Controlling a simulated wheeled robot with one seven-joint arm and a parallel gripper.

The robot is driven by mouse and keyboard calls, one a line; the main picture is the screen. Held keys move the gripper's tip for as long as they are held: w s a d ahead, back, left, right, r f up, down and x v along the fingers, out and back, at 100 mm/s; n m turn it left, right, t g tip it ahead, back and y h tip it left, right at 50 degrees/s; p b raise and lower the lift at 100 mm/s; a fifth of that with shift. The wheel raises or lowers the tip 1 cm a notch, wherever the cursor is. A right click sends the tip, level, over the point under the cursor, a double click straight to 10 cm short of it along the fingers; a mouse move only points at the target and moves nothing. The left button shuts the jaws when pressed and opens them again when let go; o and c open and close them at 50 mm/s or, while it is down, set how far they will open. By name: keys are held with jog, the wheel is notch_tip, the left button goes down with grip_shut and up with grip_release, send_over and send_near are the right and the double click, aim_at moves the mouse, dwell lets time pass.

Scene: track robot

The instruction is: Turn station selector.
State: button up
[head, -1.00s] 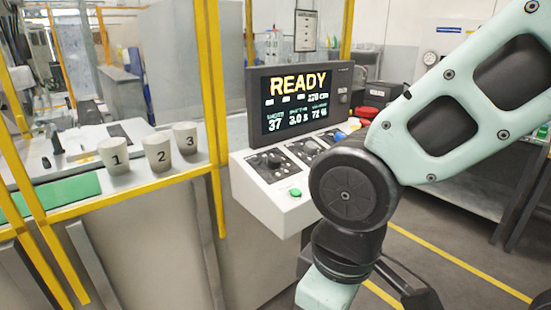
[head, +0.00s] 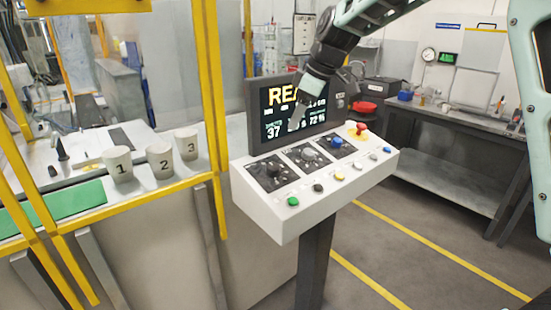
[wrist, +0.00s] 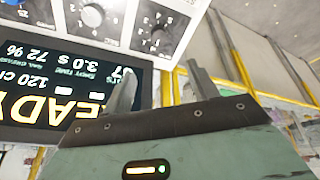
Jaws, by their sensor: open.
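The white control console (head: 262,212) stands in the middle of the head view with three knobs on its sloped top. The black knob (head: 273,169) is at the left, a grey knob (head: 309,154) in the middle and a blue knob (head: 337,142) at the right. The wrist view shows the black knob (wrist: 158,28) with numbers around it, and the grey knob (wrist: 92,14). I cannot read which is the station selector. My gripper (head: 296,123) is open and empty, in front of the screen and above the knobs, touching none. Its fingers (wrist: 162,64) are spread apart.
The screen (head: 272,98) stands behind the knobs, partly hidden by my gripper. Several buttons, including a green one (head: 293,201), line the console's front edge; a red button (head: 361,129) is at the right. Yellow posts (head: 210,100) and numbered cups (head: 160,161) are left.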

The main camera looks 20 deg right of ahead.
aim_at(274, 166)
jog(key=p+x, duration=0.3)
jog(key=x, duration=1.4)
jog(key=shift+w+f+p, duration=0.15)
jog(key=shift+p, duration=0.2)
jog(key=c, duration=1)
